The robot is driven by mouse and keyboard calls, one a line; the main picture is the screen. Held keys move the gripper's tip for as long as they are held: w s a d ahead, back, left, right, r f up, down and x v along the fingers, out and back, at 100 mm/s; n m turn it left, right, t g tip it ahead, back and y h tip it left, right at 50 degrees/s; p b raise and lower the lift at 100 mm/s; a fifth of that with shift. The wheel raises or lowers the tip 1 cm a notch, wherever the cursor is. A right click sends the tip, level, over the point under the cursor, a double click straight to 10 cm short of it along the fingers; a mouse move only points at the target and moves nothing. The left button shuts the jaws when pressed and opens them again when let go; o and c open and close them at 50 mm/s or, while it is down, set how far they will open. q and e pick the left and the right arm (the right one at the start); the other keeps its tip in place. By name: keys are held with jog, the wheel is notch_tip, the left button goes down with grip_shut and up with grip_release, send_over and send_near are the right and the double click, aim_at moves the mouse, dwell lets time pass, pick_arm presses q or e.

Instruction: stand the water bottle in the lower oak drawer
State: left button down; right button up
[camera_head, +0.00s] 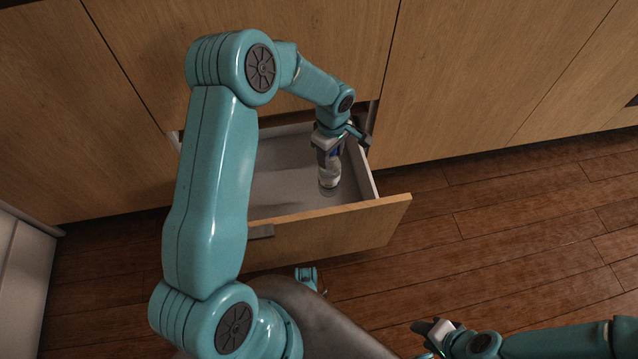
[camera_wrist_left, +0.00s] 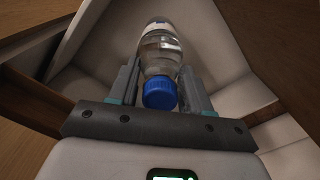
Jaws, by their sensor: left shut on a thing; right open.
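The water bottle is clear with a blue cap and shows in the head view (camera_head: 329,176) inside the open lower oak drawer (camera_head: 335,232). In the left wrist view the bottle (camera_wrist_left: 160,50) points its cap toward the camera, between the fingers. My left gripper (camera_head: 330,145) is shut on the bottle near its cap end and reaches down into the drawer; it also shows in the left wrist view (camera_wrist_left: 160,88). Whether the bottle's base touches the drawer floor, I cannot tell. My right gripper (camera_head: 432,333) is open and empty, low in the head view, away from the drawer.
The drawer's white inside (camera_head: 285,180) looks empty around the bottle, though my left arm hides its left part. Oak cabinet fronts (camera_head: 480,70) stand behind and beside it. The wooden floor (camera_head: 510,215) is clear at the right. A pale unit (camera_head: 22,265) stands at the far left.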

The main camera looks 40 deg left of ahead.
pick_arm(q)
notch_tip(320, 180, down, 14)
jog(key=b, duration=0.4)
jog(key=shift+r, duration=0.15)
jog(key=shift+c, duration=2.4)
grip_release()
notch_tip(320, 180, up, 12)
jog(key=p, duration=0.4)
